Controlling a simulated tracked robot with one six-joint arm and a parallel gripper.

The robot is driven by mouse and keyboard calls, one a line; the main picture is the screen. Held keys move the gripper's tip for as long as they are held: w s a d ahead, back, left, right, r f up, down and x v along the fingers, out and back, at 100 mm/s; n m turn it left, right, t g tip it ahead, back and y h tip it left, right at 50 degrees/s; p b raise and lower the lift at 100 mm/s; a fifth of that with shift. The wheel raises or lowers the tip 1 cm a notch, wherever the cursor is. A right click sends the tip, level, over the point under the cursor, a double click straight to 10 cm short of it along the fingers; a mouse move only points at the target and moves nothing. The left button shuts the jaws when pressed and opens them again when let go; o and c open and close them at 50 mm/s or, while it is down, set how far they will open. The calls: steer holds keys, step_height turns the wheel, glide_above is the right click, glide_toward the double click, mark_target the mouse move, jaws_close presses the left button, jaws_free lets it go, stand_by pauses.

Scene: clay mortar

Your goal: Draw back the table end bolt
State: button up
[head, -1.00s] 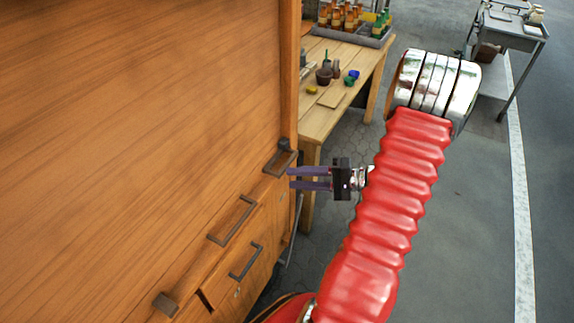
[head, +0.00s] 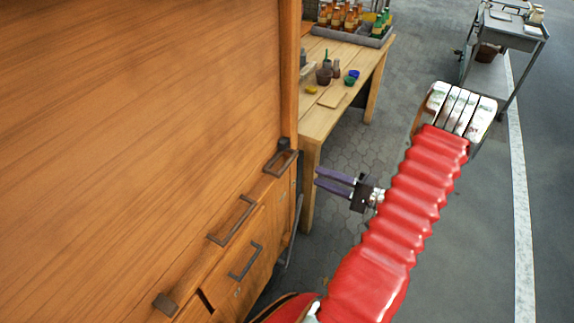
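A large wooden panel (head: 140,110) fills the left of the head view, with a wooden cabinet (head: 262,225) below it. A dark metal block (head: 284,145) sits at the panel's far lower corner, next to a dark loop handle (head: 281,165). A second dark block (head: 166,304) sits at the near end. I cannot tell for sure which fitting is the table end bolt. My gripper (head: 318,177) is open and empty, with two purple fingers pointing left. It is to the right of the loop handle and apart from it.
Two more dark handles (head: 232,220) (head: 245,262) are on the cabinet front. Behind stands a wooden table (head: 350,105) with bottles and small pots. A grey cart (head: 510,38) is at the back right. Paved ground lies open right of the cabinet.

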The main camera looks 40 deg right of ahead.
mark_target(289, 165)
steer(key=x, duration=1.3)
steer(key=shift+c, duration=0.5)
steer(key=shift+s+f, duration=0.1)
jaws_close()
